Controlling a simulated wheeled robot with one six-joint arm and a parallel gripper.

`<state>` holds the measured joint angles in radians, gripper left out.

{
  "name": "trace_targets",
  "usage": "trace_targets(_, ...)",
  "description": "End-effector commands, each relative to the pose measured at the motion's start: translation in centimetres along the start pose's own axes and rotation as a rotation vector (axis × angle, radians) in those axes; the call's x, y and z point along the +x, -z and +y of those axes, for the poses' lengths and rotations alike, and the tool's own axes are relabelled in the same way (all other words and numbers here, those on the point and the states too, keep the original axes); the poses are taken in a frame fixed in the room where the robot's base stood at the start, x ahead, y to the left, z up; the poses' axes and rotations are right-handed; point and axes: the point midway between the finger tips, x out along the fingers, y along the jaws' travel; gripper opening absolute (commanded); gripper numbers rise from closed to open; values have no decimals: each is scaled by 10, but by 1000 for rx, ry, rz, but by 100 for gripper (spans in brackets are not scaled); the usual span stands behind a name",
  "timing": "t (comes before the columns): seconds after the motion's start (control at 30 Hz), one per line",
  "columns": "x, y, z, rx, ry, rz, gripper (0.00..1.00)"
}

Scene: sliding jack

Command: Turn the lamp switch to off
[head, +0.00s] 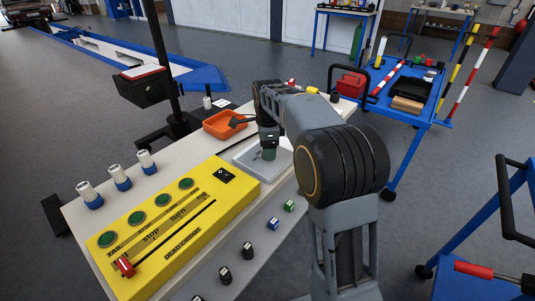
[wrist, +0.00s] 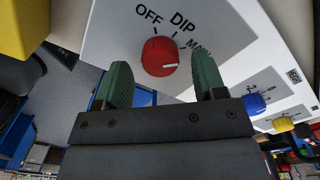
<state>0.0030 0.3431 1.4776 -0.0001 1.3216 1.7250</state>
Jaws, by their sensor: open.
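The lamp switch is a red round knob (wrist: 160,56) on a white panel (wrist: 105,40) in the wrist view. OFF, DIP and a partly hidden label beginning MA are printed around it. The knob's white mark points right, on the MA side and away from OFF. My gripper (wrist: 162,80) is open, with one green finger on each side of the knob. The fingers look apart from it, with gaps on both sides. In the head view my gripper (head: 269,153) points down over a pale grey panel, and the knob is hidden there.
A blue knob (wrist: 254,103) and a yellow knob (wrist: 283,125) sit further along in the wrist view. In the head view, a yellow console (head: 165,248) with green buttons and a red-handled slider lies left. An orange tray (head: 220,129) stands behind my gripper.

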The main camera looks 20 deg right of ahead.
Motion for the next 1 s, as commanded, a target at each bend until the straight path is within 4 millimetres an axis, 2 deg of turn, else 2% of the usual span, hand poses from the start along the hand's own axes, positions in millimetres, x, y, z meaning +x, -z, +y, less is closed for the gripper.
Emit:
trace_targets(0.17,10,0,0,0,0,0,64)
trace_targets(0.5,11,0,0,0,0,0,63)
trace_targets(1.0,11,0,0,0,0,0,15)
